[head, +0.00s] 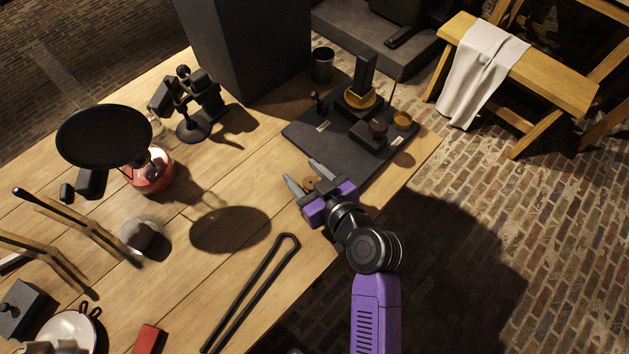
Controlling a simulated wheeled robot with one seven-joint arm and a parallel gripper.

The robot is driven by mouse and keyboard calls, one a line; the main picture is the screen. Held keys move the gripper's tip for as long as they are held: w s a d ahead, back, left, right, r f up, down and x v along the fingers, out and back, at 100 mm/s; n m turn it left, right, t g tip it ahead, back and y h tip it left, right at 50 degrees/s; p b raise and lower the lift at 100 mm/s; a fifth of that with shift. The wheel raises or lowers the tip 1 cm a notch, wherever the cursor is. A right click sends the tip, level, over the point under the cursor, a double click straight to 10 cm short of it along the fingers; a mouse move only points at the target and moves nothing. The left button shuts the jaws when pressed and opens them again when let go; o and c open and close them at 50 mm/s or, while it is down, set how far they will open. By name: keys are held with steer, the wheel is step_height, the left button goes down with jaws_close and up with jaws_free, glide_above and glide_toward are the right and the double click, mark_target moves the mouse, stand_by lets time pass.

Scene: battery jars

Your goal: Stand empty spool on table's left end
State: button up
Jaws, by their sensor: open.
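My gripper (301,172) is open above the wooden table (232,158), near its right edge and just in front of the dark instrument board. A small brown round thing (311,184), which looks like the wooden spool, shows between the fingers close to the palm. The fingers and palm partly hide it, and I cannot tell whether they touch it. The fingers point up and left in the picture. The left part of the table is crowded with other objects.
The dark board (297,133) carries a brass-and-black instrument. Black tongs (252,290) lie left of my arm. A red-based lamp with a black disc (104,136), a grey lump (137,234), wooden racks (75,222) and a white dish (70,331) stand left. Bare wood lies mid-table.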

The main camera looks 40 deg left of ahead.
steer(key=v, duration=1.2)
steer(key=shift+b, duration=0.4)
steer(key=s+d+f+m+t+h, duration=0.2)
steer(key=d+m, duration=0.1)
steer(key=d, duration=0.5)
steer(key=s+d+f+m+t+h, duration=0.1)
steer(key=d+f+m+t+h, duration=0.15)
steer(key=d, duration=0.45)
steer(key=s+d+f+m+t+h, duration=0.2)
steer(key=d+m+t+h, duration=0.15)
steer(key=d, duration=0.45)
steer(key=s+d+r+m+t+h, duration=0.2)
steer(key=s+d+r+m+h, duration=0.2)
steer(key=s+d+r, duration=0.7)
steer(key=s+r+m, duration=0.1)
steer(key=s, duration=0.2)
steer(key=shift+r+m+t+h, duration=0.2)
steer(key=shift+m+t+h, duration=0.1)
steer(key=shift+t+h, duration=0.1)
steer(key=shift+d, duration=0.1)
